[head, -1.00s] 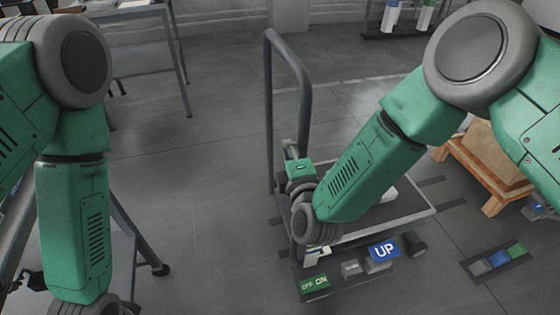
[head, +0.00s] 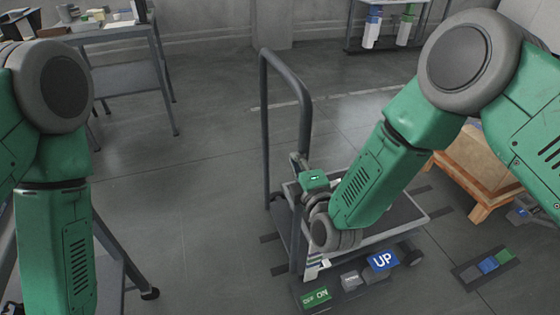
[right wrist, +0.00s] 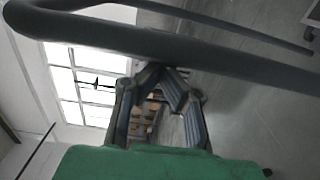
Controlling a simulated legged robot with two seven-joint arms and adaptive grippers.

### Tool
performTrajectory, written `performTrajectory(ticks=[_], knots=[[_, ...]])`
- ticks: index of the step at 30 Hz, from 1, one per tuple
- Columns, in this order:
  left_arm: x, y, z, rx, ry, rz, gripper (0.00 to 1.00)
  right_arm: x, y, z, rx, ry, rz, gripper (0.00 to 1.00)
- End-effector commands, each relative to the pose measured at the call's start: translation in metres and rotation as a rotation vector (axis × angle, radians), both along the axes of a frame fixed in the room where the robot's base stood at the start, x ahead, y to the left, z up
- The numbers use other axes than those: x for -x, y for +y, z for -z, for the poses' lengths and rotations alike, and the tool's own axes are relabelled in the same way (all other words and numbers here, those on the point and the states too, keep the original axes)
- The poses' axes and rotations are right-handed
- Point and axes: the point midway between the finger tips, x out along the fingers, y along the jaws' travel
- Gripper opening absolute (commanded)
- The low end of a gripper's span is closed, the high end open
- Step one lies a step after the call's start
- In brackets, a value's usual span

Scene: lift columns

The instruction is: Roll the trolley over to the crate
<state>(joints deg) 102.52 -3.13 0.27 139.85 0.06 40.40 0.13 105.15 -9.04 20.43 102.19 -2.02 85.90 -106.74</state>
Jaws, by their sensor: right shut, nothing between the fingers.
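The trolley (head: 410,212) is a flat platform cart with a tall dark tubular push handle (head: 264,120). It stands on the floor in the middle of the head view. My right gripper (head: 298,160) is beside the near post of the handle, partly hidden by my wrist. In the right wrist view its fingers (right wrist: 168,78) are shut and empty, with the handle bar (right wrist: 190,52) crossing in front of their tips. The wooden crate (head: 478,160) is at the right, partly covered by my right arm. My left arm runs out at the bottom left; its gripper is out of view.
A panel with an UP sign (head: 382,261) and a green ON/OFF sign (head: 316,296) is at the trolley's near side. A floor strip with coloured blocks (head: 487,265) lies at right. A table (head: 125,32) stands at back left. The floor left of the trolley is clear.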

Motion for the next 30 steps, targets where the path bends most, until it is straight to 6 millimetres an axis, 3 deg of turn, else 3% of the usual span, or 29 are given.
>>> performTrajectory(ticks=[1, 6, 30], knots=[[0.000, 0.000, -0.003, 0.000, 0.000, 0.000, 0.40, -0.011, -0.028, -0.004, 0.009, -0.010, 0.033, 0.00], [0.000, 0.000, -0.006, 0.000, 0.000, 0.000, 0.40, -0.025, -0.074, -0.004, 0.003, -0.012, 0.033, 0.00], [0.000, 0.000, 0.018, 0.000, 0.000, 0.000, 0.40, -0.091, -0.276, -0.002, 0.010, -0.007, 0.022, 0.00]])
